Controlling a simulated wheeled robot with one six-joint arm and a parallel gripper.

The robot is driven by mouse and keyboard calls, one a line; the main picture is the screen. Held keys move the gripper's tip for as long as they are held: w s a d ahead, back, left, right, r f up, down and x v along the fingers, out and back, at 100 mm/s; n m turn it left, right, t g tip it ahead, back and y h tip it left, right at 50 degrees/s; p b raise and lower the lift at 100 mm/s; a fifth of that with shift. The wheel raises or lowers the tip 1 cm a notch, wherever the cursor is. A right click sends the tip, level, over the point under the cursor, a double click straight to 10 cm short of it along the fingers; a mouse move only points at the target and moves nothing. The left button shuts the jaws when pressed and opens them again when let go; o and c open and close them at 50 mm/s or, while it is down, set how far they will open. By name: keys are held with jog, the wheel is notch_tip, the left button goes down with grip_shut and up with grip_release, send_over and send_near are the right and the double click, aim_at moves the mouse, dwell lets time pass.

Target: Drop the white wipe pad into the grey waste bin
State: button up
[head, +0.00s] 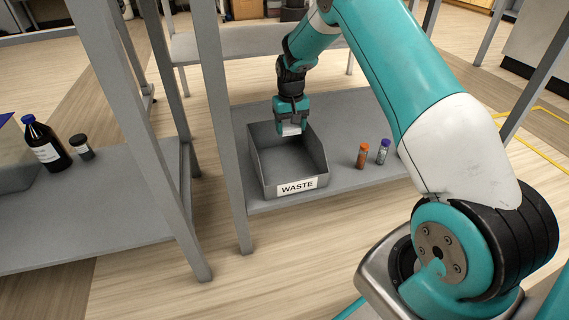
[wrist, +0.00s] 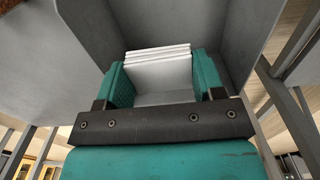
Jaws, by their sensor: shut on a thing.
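The white wipe pad (wrist: 158,56) is a small stack of white layers between the two teal fingers in the wrist view. My gripper (head: 291,128) is shut on it, and the pad (head: 291,130) shows as a small white patch in the head view. The grey waste bin (head: 261,167) stands on the grey shelf with a WASTE label on its front. My gripper is over the back part of the bin's opening, with the fingers pointing down. In the wrist view the bin's grey walls (wrist: 226,35) surround the pad. The bin's visible floor looks empty.
An orange vial (head: 362,156) and a purple-capped vial (head: 383,152) stand right of the bin on the shelf (head: 340,182). A grey upright post (head: 222,120) is left of the bin.

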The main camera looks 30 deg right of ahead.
jog(key=shift+f+b, duration=0.6)
jog(key=shift+f, duration=0.35)
jog(key=shift+r, duration=0.1)
jog(key=o, duration=1)
jog(key=shift+c, duration=0.2)
notch_tip(320, 180, up, 12)
jog(key=p, duration=0.6)
jog(key=shift+p, duration=0.4)
